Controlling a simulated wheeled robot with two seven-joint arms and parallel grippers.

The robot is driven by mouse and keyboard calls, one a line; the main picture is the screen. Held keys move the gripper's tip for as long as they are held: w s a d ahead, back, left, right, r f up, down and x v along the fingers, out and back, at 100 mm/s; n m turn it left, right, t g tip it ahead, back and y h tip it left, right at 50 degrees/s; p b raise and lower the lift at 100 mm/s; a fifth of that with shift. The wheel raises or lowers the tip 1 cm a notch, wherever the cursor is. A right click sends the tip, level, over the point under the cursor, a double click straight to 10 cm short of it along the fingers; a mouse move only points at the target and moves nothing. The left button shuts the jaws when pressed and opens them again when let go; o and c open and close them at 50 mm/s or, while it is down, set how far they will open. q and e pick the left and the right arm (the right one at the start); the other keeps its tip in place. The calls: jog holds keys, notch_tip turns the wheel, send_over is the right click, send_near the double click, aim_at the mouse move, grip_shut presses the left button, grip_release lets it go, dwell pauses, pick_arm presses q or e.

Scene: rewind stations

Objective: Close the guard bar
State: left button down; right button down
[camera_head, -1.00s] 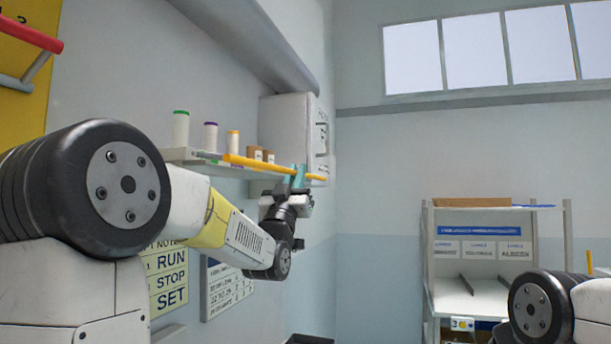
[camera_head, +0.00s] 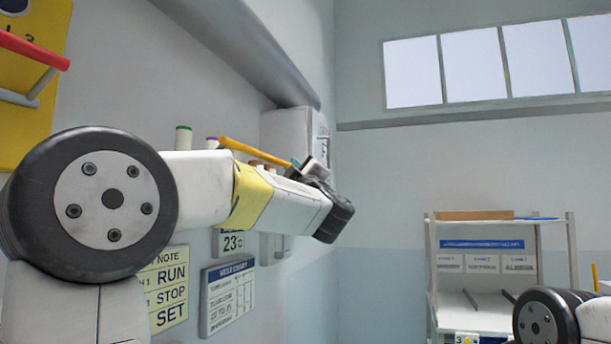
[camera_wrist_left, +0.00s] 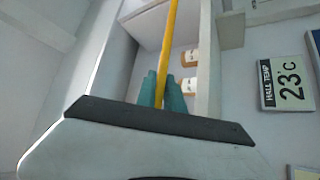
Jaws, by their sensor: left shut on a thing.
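The guard bar (camera_head: 252,151) is a thin orange-yellow rod in front of the wall shelf, slanting down to the right in the head view. My left gripper (camera_head: 297,163) is at its right-hand visible part, mostly hidden behind my own wrist. In the left wrist view, the teal fingers of the left gripper (camera_wrist_left: 163,92) are shut around the guard bar (camera_wrist_left: 169,45), which runs up and away between them. The bar's far right end is hidden. My right gripper is out of view; only part of that arm shows at the lower right.
A pale wall cabinet (camera_head: 287,133) is just beyond the gripper. A red bar (camera_head: 30,48) on a yellow panel is at upper left. A shelf rack (camera_head: 487,325) stands at right.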

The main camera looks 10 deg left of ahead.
pick_arm(q)
jog(key=shift+w+a+r+n+g+h, duration=0.2)
jog(key=shift+a+r+n+g, duration=0.25)
jog(key=shift+a+n+g, duration=0.7)
jog(key=shift+w+a+r+n+g+h, duration=0.2)
jog(key=shift+a+r+n+g, duration=0.3)
jog(key=shift+n+g, duration=1.15)
jog(key=shift+w+a+r+n+g+h, duration=0.1)
jog(key=shift+a+r+n+g+h, duration=0.2)
jog(key=shift+a+n+g, duration=1.1)
jog(key=shift+d+n+t, duration=0.4)
jog(key=shift+d+n, duration=0.05)
jog(key=shift+n, duration=0.05)
jog(key=c, duration=1.5)
grip_release()
jog(key=shift+o, duration=0.2)
jog(key=v, duration=0.8)
